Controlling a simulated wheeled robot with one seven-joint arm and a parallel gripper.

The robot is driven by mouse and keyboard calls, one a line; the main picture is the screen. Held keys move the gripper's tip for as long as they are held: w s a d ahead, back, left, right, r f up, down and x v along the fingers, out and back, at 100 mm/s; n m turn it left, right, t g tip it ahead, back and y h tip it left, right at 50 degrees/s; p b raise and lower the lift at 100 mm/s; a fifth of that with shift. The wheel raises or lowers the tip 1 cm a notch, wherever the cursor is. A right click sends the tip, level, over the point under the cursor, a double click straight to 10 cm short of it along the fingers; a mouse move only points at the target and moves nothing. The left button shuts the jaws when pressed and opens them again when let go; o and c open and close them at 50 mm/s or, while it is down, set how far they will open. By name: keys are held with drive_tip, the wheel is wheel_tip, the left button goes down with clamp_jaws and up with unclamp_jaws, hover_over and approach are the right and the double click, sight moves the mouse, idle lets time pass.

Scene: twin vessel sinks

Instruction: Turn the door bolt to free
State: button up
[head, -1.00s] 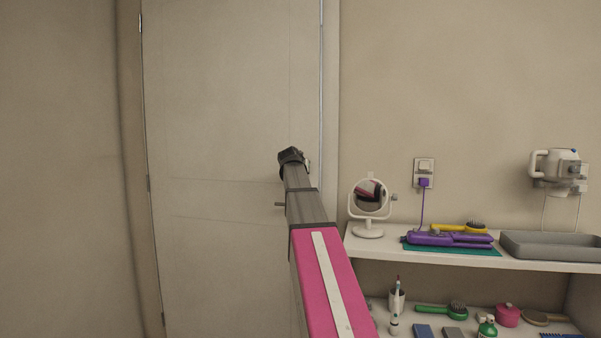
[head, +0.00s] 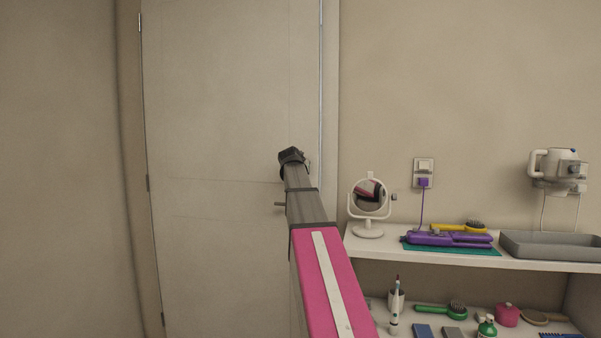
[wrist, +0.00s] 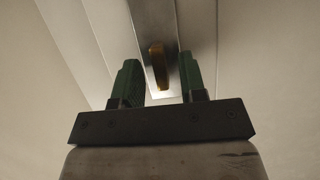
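The door bolt (wrist: 157,62) is a small brass-coloured turn piece on a silver plate (wrist: 155,20) in the wrist view. It looks roughly upright, in line with the plate. My gripper (wrist: 159,75) is open, with one green finger on each side of the bolt. A gap shows at the left finger; the right finger is closer, and I cannot tell whether it touches. In the head view the pale door (head: 215,120) is shut, and my arm and gripper (head: 292,157) reach to its right edge, hiding the bolt.
A door handle (head: 280,204) sticks out left of my arm. To the right, a shelf (head: 360,245) holds a round mirror (head: 369,197), a purple straightener (head: 445,238) and a grey tray (head: 550,246). A lower shelf holds several small items.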

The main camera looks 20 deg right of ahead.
drive_tip(key=v, duration=1.1)
drive_tip(key=shift+w+f, duration=0.1)
drive_tip(key=s+a+f+n+g+y, duration=0.1)
drive_tip(key=s+a+f+g, duration=0.15)
drive_tip(key=f, duration=0.85)
drive_tip(key=s+a+f+n+g+y, duration=0.1)
drive_tip(key=a+f+y, duration=0.15)
drive_tip(key=f, duration=0.95)
drive_tip(key=s+a+f+n+g+y, duration=0.1)
drive_tip(key=a+f+n, duration=0.15)
drive_tip(key=f, duration=0.85)
drive_tip(key=s+a+f+n+g+y, duration=0.1)
drive_tip(key=s+a+f+g, duration=0.2)
drive_tip(key=s+f, duration=0.7)
drive_tip(key=s+a+f+n+g+y, duration=0.1)
drive_tip(key=s+a+f+g+y, duration=0.1)
drive_tip(key=s+a+f, duration=0.5)
drive_tip(key=s+f+g, duration=0.1)
drive_tip(key=s+f, duration=0.3)
drive_tip(key=f, duration=0.6)
drive_tip(key=shift+a+f+g, duration=0.2)
drive_tip(key=shift+g, duration=0.15)
